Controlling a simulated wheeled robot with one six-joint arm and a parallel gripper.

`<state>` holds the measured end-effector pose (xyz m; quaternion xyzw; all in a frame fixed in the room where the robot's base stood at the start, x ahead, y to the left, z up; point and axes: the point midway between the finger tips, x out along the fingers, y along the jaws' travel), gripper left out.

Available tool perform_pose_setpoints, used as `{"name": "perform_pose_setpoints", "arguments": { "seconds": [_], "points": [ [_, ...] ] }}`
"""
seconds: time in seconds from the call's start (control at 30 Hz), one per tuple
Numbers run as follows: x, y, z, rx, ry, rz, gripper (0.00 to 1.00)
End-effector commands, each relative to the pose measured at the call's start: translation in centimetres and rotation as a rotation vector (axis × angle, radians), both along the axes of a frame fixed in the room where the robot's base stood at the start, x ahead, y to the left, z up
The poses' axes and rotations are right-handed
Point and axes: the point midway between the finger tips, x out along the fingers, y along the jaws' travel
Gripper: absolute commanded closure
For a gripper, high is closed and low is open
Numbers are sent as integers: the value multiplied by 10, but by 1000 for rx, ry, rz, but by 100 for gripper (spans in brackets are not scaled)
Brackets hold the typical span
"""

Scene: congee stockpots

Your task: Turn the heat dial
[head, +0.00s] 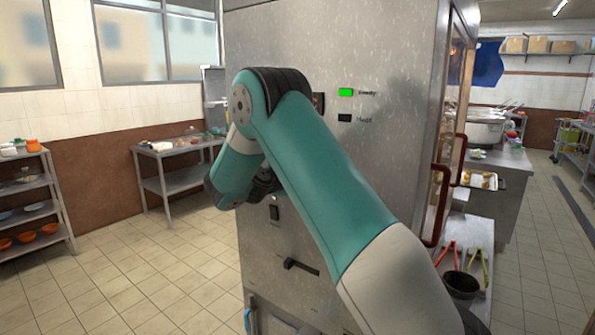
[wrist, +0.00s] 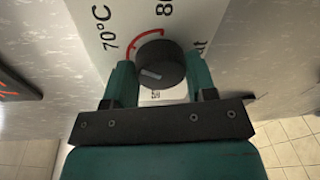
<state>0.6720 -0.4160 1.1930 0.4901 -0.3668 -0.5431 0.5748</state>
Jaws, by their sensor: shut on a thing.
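The heat dial (wrist: 160,63) is a round black knob with a pale pointer mark, set on a white plate (wrist: 120,20) marked 70°C and other partly hidden figures, with a red arc around it. My gripper (wrist: 160,75) has one green finger on each side of the dial in the wrist view and is shut on it. The pointer mark lies toward the lower left in that view. In the head view my arm hides the dial and most of my gripper. The steel cabinet (head: 400,60) carries the dial on its front.
The cabinet front has a lit green Ready lamp (head: 346,92), a dark Heat lamp (head: 344,118), a switch (head: 274,213) and a black lever (head: 302,267). Red door handles (head: 438,205) stick out at its right side. Open tiled floor (head: 150,270) lies to the left.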

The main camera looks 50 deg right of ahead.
Motion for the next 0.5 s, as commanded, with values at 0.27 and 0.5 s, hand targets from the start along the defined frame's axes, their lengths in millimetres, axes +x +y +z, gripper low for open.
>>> {"name": "perform_pose_setpoints", "arguments": {
  "seconds": [0.27, 0.5],
  "points": [
    [1, 1, -2, 4, 1, 2, 37],
    [0, 0, -1, 2, 0, 0, 23]
  ]
}}
